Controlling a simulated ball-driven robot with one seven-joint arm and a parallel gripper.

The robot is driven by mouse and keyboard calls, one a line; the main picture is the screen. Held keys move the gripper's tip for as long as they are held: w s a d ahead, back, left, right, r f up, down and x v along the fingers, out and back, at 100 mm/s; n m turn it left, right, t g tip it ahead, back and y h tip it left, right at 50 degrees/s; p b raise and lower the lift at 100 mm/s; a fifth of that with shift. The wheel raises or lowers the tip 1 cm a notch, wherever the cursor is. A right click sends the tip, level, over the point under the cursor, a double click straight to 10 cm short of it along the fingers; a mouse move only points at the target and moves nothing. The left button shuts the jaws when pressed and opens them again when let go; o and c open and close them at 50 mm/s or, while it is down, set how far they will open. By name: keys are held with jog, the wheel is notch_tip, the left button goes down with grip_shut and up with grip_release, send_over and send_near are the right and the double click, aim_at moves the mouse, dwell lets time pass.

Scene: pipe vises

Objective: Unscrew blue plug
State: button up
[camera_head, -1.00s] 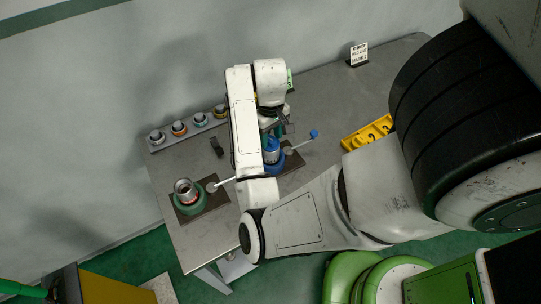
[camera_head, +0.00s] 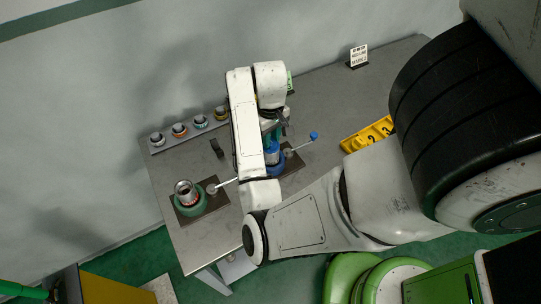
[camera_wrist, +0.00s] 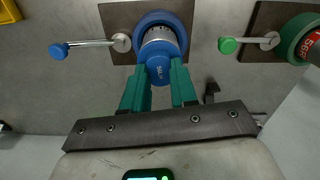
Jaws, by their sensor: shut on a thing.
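The blue plug (camera_wrist: 160,66) stands in the blue vise (camera_wrist: 148,22) in the wrist view, with a knurled metal band around its upper part. My gripper (camera_wrist: 159,80) has its green fingers on both sides of the plug, shut on it. In the head view the blue plug (camera_head: 271,151) and the blue vise (camera_head: 279,169) show beside my arm. My gripper there is mostly hidden behind my wrist. The blue vise has a lever with a blue knob (camera_wrist: 58,51).
A green vise (camera_head: 188,203) holding a metal pipe stands at the left of the table, its green-knobbed lever (camera_wrist: 228,45) near my gripper. A rack (camera_head: 190,132) with several plugs lies along the back edge. A yellow tray (camera_head: 367,135) lies to the right, and a small sign (camera_head: 358,56) stands behind.

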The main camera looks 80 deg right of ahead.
grip_shut()
jog(key=m+b, duration=0.1)
jog(key=m, duration=0.3)
jog(key=m+b, duration=0.1)
jog(key=m, duration=0.4)
jog(key=shift+f+m, duration=0.1)
jog(key=shift+m, duration=0.3)
jog(key=m+b, duration=0.1)
jog(key=m, duration=0.3)
jog(key=shift+s+m, duration=0.1)
jog(key=shift+m, duration=0.2)
jog(key=m+b, duration=0.1)
jog(key=m, duration=0.1)
jog(key=shift+m, duration=0.3)
jog(key=m+b, duration=0.2)
jog(key=m, duration=0.2)
jog(key=shift+o, duration=0.5)
grip_release()
grip_shut()
